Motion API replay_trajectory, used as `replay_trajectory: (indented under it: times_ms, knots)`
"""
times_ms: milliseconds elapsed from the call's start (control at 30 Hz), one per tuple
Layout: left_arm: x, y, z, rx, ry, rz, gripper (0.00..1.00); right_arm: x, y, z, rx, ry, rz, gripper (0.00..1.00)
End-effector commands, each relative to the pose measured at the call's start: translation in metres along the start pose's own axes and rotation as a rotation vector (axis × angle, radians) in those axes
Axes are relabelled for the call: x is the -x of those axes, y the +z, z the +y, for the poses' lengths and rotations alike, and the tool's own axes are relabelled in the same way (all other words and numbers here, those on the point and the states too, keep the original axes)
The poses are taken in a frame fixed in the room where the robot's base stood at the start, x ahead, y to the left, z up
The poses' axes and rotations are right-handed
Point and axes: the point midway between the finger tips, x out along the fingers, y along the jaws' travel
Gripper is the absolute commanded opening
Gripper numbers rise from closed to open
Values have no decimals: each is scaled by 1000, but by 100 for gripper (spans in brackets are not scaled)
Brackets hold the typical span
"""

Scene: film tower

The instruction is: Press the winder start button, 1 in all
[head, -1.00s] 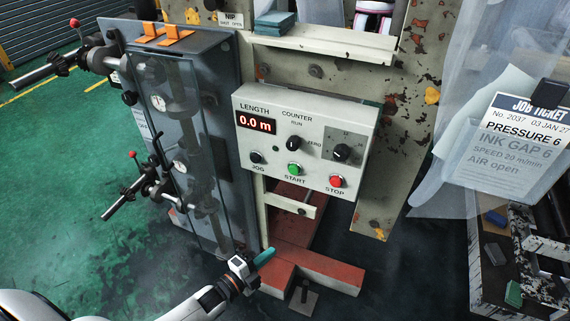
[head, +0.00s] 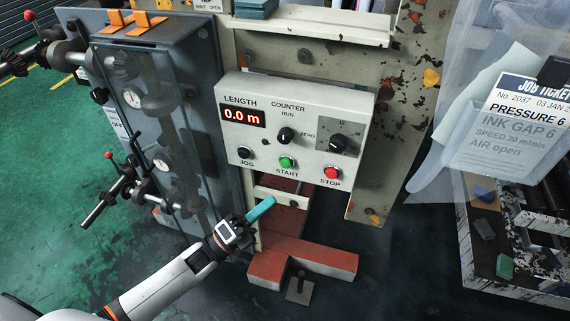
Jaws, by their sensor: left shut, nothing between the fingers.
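The winder control box (head: 232,96) is mounted on a cream machine frame in the middle of the head view. Its green START button (head: 287,162) sits on the lower front, between the black JOG button (head: 244,152) and the red STOP button (head: 331,173). The red display (head: 243,115) reads 0.0 m. My left gripper (head: 262,208), with teal fingertips, is shut and empty. It is below and a little left of the START button, apart from the box. My right gripper is not in view.
A clear-fronted cabinet (head: 160,120) with gauges and projecting handles stands left of the box. A red-orange foot (head: 310,258) juts out below. The space directly in front of the box is clear.

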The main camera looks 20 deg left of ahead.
Motion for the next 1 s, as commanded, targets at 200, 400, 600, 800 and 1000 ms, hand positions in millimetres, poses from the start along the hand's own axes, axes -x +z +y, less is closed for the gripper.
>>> replay_trajectory:
  times_ms: [200,400,600,800,1000]
  knots:
    - [-14,-10,-13,-3,2,-1,0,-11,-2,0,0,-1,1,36]
    - [-34,-25,-29,-1,2,0,0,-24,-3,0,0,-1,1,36]
    - [-50,-37,-40,0,1,0,0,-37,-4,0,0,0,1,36]
    - [-58,-43,-44,0,-1,0,0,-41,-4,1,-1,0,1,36]
    - [-60,-44,-44,1,-2,0,0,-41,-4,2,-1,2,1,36]
